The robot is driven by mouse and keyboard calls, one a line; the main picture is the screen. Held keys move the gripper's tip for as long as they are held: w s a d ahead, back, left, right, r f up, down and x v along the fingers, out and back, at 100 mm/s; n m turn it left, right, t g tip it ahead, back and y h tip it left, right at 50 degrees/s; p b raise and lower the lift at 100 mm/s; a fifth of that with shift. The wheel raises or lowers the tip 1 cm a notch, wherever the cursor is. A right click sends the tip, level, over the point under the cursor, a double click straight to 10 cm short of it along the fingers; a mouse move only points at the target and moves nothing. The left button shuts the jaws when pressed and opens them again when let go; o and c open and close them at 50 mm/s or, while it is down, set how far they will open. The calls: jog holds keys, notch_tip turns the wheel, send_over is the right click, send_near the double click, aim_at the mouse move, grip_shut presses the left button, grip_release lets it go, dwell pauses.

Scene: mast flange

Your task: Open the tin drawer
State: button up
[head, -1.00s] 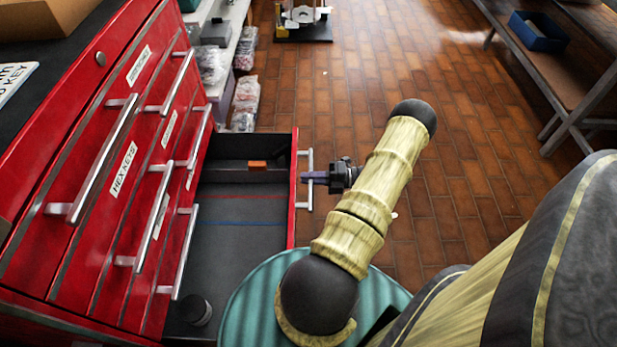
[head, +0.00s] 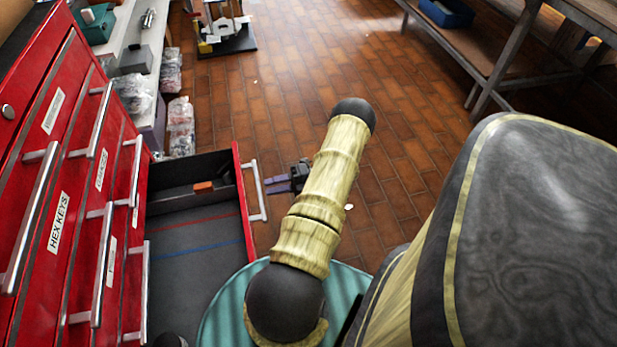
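The red tool cabinet (head: 75,150) fills the left side. Its low drawer (head: 200,225) stands pulled far out, showing a dark lining with a red and a blue line. I cannot read a label on this drawer's front, which faces away. The drawer's silver handle (head: 258,190) is on the outer side of that front. My gripper (head: 267,184) is just right of the handle, with two dark fingers pointing at it. The fingers look slightly parted, with nothing between them, and their tips seem just clear of the bar. My arm hides part of the wrist.
Closed drawers, one labelled HEX KEYS (head: 59,222), are above the open one. An orange item (head: 203,186) lies in the open drawer. A bench with a blue bin (head: 446,13) stands at the upper right. The tiled floor (head: 300,80) between is clear.

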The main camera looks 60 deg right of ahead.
jog(key=v, duration=1.2)
jog(key=shift+s+d, duration=0.25)
jog(key=shift+s, duration=0.05)
jog(key=w+a+r+n+g+h, duration=0.2)
jog(key=w+a+r+n+g, duration=0.5)
jog(key=a+n, duration=0.25)
jog(key=w+a+r+n+g+h, duration=0.2)
jog(key=w+a+r+n+g, duration=0.3)
jog(key=w+a+n+g, duration=0.35)
jog(key=s+a+r+n+t+h, duration=0.1)
jog(key=a+r+n+t+h, duration=0.2)
jog(key=a+n, duration=0.55)
jog(key=s+a+r+n+h, duration=0.1)
jog(key=a+r+n+h, duration=0.1)
jog(key=a+r+n, duration=0.6)
jog(key=s+a+r+n+t+h, duration=0.1)
jog(key=a+r+n+t+h, duration=0.15)
jog(key=a+n, duration=0.65)
notch_tip(320, 180, up, 35)
jog(key=d+n+p, duration=0.2)
jog(key=p, duration=3.4)
jog(key=shift+w+g+h+p, duration=0.25)
jog(key=shift+g+h+p, duration=0.05)
jog(key=shift+h, duration=0.05)
